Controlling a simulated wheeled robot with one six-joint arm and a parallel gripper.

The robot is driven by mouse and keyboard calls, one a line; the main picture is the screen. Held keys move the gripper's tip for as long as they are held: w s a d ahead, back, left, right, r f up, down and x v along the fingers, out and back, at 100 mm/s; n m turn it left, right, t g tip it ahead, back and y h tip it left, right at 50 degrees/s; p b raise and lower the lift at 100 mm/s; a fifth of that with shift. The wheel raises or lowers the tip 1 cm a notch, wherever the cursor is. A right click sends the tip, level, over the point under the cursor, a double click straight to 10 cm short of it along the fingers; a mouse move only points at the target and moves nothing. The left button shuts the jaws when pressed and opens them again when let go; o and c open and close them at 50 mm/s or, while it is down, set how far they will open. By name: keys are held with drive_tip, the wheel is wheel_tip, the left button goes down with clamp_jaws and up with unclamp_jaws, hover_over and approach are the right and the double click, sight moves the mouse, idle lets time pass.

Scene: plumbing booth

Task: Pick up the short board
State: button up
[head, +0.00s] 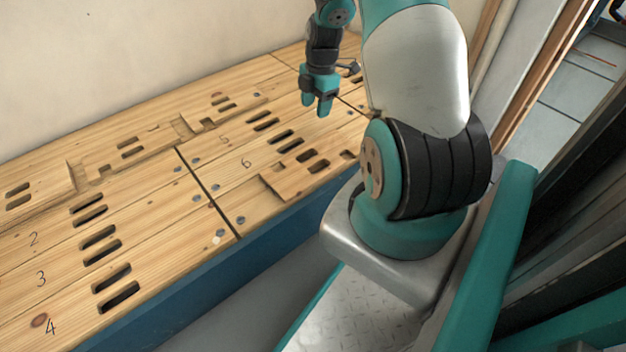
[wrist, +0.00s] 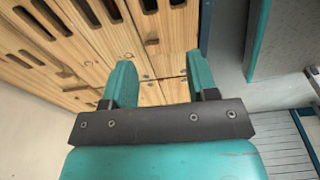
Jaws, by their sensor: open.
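My gripper (head: 316,106) is open and empty, hanging over the far right part of the slotted wooden bench top. In the wrist view its two teal fingers (wrist: 160,78) stand apart with bare planks beyond them and nothing between. A short piece of board with slots (head: 292,180) shows at the front right of the bench top, below the number 6. It looks like the short board, but I cannot tell whether it is loose or part of the top. My gripper is apart from it, farther back.
The bench top (head: 150,215) has numbered planks, slots, notches and small metal discs. Its blue front side (head: 190,290) drops to the floor. A pale wall (head: 120,60) stands behind it. A wooden door-like frame (head: 540,80) is at the right.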

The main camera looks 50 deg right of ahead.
drive_tip(key=b, duration=0.7)
hover_over(313, 161)
drive_tip(key=d, duration=0.1)
wheel_tip(313, 161, down, 13)
drive_tip(key=shift+d+f, duration=0.1)
drive_tip(key=f+b, duration=0.3)
drive_tip(key=f, duration=0.1)
drive_tip(key=a+f+b, duration=0.1)
drive_tip(key=b, duration=0.1)
drive_tip(key=shift+f+b, duration=0.35)
drive_tip(key=shift+f, duration=0.05)
drive_tip(key=shift+r, duration=0.1)
drive_tip(key=shift+c, duration=0.2)
clamp_jaws()
